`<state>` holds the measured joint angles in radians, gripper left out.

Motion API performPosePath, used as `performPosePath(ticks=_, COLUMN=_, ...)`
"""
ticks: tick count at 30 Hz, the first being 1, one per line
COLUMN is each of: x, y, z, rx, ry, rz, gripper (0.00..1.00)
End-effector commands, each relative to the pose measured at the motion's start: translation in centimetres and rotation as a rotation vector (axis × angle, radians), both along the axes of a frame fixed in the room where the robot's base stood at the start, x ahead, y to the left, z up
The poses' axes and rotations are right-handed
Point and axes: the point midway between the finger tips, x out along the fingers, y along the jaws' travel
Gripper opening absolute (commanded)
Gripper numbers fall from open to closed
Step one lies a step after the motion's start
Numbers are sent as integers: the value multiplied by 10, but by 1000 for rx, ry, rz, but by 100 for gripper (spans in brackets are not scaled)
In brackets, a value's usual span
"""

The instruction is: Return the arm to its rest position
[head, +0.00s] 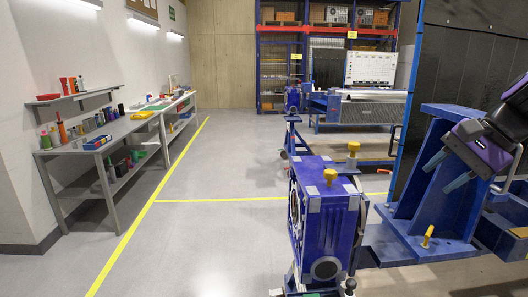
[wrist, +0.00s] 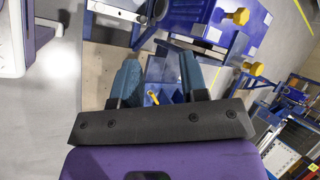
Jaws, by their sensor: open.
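My gripper (head: 447,172) is at the right of the head view, in front of the blue bracket of the rotary jig (head: 412,195). Its two blue-grey fingers point down and to the left. They are apart with nothing between them. In the wrist view my gripper (wrist: 160,75) shows both fingers spread, with blue jig parts and a yellow handle (wrist: 152,97) behind the gap. The jig's blue gearbox housing (head: 328,215) stands left of my gripper with a yellow knob (head: 330,176) on top. I cannot tell how close the fingers are to the bracket.
A grey workbench (head: 130,127) with bottles and bins runs along the left wall. Yellow floor lines (head: 220,200) cross open grey floor between bench and jig. A dark panel (head: 455,85) rises behind the bracket.

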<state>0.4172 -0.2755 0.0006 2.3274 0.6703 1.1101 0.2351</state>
Motion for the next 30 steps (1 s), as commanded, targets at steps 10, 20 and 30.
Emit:
performPosePath(ticks=10, x=-86, y=39, z=5, rx=-505, ry=-211, rz=492, gripper=40)
performPosePath(ticks=20, x=-123, y=38, z=7, rx=-797, ry=-366, rz=757, gripper=40)
performPosePath(ticks=30, x=-125, y=37, z=7, rx=-820, ry=-378, rz=775, gripper=40)
